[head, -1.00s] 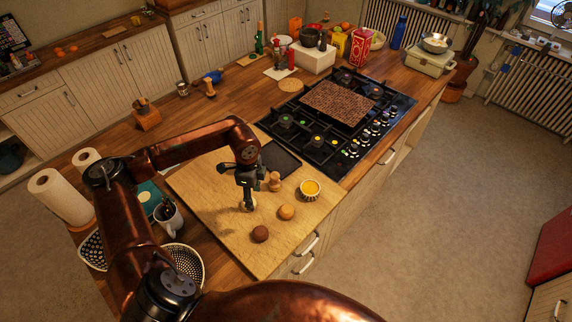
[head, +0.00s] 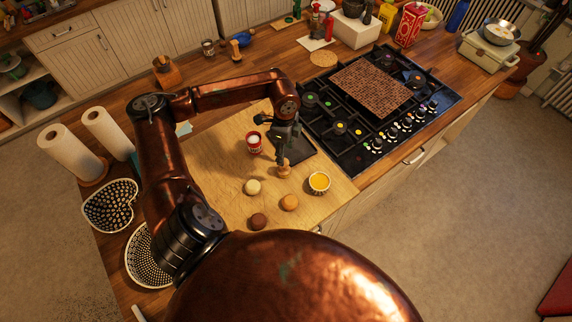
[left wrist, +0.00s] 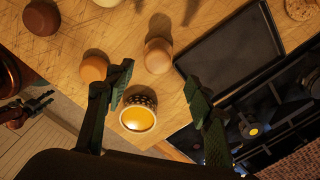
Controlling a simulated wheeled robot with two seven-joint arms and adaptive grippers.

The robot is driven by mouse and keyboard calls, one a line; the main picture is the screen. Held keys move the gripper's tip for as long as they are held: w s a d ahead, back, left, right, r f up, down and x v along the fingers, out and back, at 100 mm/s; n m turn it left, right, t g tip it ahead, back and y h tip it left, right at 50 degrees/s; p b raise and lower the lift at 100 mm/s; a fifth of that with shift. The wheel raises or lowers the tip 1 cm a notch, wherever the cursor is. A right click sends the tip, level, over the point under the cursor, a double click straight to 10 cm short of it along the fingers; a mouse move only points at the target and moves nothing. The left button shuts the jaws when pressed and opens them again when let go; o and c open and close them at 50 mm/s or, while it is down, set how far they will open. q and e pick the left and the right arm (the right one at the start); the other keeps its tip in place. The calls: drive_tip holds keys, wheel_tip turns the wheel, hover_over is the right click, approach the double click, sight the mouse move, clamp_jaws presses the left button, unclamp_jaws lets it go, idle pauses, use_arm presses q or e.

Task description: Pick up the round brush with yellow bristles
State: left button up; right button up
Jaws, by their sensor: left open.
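A small wooden piece with a knob-like top (head: 284,171), likely the round brush, stands on the wooden board (head: 222,150). Its bristles are hidden or too small to make out. My left gripper (head: 283,157) points down just above it. In the left wrist view the piece (left wrist: 158,56) lies just beyond and between the two fingertips (left wrist: 158,80), which are spread with nothing between them. A patterned bowl with yellow contents (head: 319,182) stands to its right; it also shows in the left wrist view (left wrist: 138,113).
Round pale (head: 253,187), tan (head: 289,202) and dark brown (head: 258,221) pieces lie nearby. A red-and-white can (head: 254,143) stands to the left. A dark tray (left wrist: 228,55) lies close by, next to the gas hob (head: 380,105). Paper rolls (head: 70,152) stand at far left.

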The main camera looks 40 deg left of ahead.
sight(284, 167)
use_arm(q)
drive_tip(key=f+p, duration=0.2)
drive_tip(key=f, duration=0.4)
drive_tip(key=shift+s+f, duration=0.1)
drive_tip(key=shift+s, duration=0.1)
drive_tip(key=shift+a+f, duration=0.1)
drive_tip(key=shift+f, duration=0.25)
drive_tip(key=shift+c, duration=0.2)
drive_tip(key=c, duration=1.2)
drive_tip(key=shift+c, duration=0.2)
